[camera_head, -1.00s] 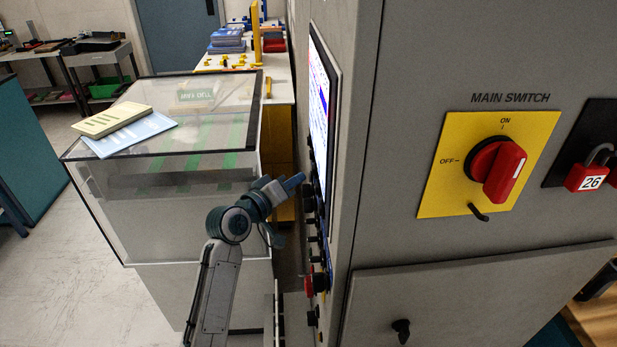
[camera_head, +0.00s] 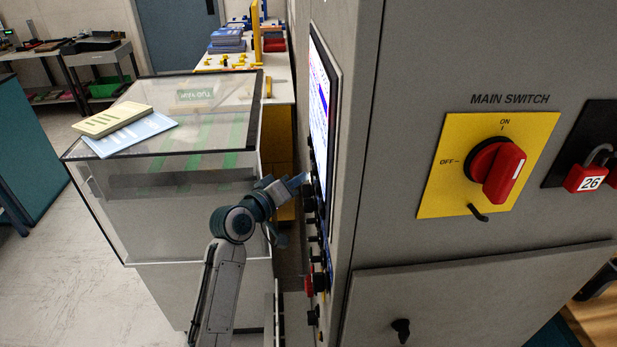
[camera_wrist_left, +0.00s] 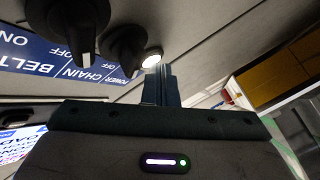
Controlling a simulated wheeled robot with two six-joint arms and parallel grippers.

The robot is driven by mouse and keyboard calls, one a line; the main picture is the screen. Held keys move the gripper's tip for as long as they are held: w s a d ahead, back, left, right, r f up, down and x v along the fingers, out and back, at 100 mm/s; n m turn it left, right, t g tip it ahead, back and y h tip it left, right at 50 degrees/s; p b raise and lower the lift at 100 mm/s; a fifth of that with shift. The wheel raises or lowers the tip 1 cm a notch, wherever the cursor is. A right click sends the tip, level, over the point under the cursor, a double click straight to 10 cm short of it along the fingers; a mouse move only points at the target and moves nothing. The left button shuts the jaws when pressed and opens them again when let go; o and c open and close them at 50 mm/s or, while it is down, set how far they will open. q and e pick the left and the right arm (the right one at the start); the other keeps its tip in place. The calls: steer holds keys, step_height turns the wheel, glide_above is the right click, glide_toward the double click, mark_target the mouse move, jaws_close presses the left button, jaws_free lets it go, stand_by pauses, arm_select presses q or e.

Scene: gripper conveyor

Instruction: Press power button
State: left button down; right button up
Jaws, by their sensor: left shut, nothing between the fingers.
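In the left wrist view, the power button is a small round, pale lit button (camera_wrist_left: 152,58) on the grey panel, beside a blue label (camera_wrist_left: 62,58) reading POWER, CHAIN and BELT. My left gripper (camera_wrist_left: 161,80) is shut and empty, with its fingertips right at the lower edge of the button. I cannot tell whether they touch it. In the head view my left gripper (camera_head: 302,180) points right at the side panel of the grey cabinet (camera_head: 366,200), just below the screen (camera_head: 321,125). The button's face is not clear there. My right gripper is not in view.
Two dark knobs (camera_wrist_left: 124,45) sit close beside the button. A red button (camera_head: 311,284) is lower on the panel. The cabinet front has a red main switch (camera_head: 497,170) on a yellow plate. A clear-covered case (camera_head: 110,205) stands left of my arm.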

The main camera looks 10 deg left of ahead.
arm_select(q)
steer(key=shift+s+a, duration=0.2)
steer(key=shift+a, duration=0.5)
steer(key=shift+s+a, duration=0.25)
steer(key=shift+a, duration=0.55)
steer(key=shift+s+a, duration=0.2)
steer(key=shift+a, duration=0.6)
steer(key=shift+s+a, duration=0.25)
steer(key=shift+a, duration=0.55)
